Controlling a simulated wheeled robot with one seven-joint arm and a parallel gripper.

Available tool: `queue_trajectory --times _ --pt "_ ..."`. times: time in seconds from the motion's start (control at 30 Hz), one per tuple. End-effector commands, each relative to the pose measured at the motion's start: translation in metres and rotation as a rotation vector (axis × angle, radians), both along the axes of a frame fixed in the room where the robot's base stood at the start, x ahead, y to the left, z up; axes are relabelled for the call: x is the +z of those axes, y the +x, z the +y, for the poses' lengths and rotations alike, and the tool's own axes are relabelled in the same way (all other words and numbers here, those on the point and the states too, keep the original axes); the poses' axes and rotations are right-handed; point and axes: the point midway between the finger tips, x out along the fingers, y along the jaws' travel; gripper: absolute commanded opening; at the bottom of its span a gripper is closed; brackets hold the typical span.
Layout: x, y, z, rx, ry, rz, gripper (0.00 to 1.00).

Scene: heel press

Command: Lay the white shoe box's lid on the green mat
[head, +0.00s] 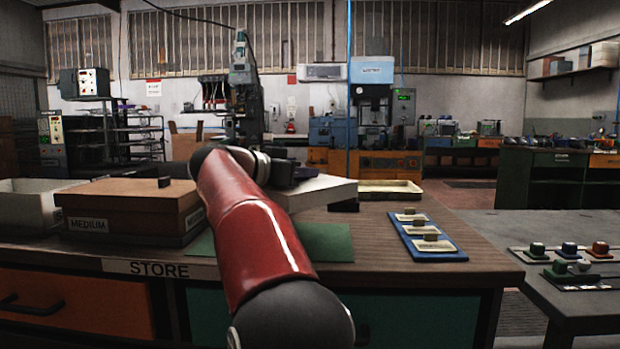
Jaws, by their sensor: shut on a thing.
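A white slab, the shoe box's lid (325,190), shows to the right of my red arm, behind the green mat. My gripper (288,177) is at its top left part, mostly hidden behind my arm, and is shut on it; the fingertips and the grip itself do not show. The green mat (328,242) lies on the bench, with its middle covered by my arm. The lid appears just beyond the mat's far edge; whether it touches anything below cannot be told. The white box itself is not clearly seen.
A brown box marked MEDIUM (130,207) with a dark knob stands left of the mat, beside a pale bin (30,208). A small black block (344,206) is by the lid. A blue tray (428,240) lies right; a cream tray (390,188) lies behind.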

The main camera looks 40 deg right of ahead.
Motion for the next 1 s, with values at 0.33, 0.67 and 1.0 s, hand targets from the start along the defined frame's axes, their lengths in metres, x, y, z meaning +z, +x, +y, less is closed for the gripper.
queue_trajectory --times 0.33,0.67,1.0 --pt "-0.006 0.005 -0.001 -0.001 -0.001 -0.001 0.00" --pt "-0.016 0.004 -0.001 -0.001 -0.001 0.001 0.00" --pt "-0.018 0.004 -0.002 -0.001 -0.001 0.000 0.32"
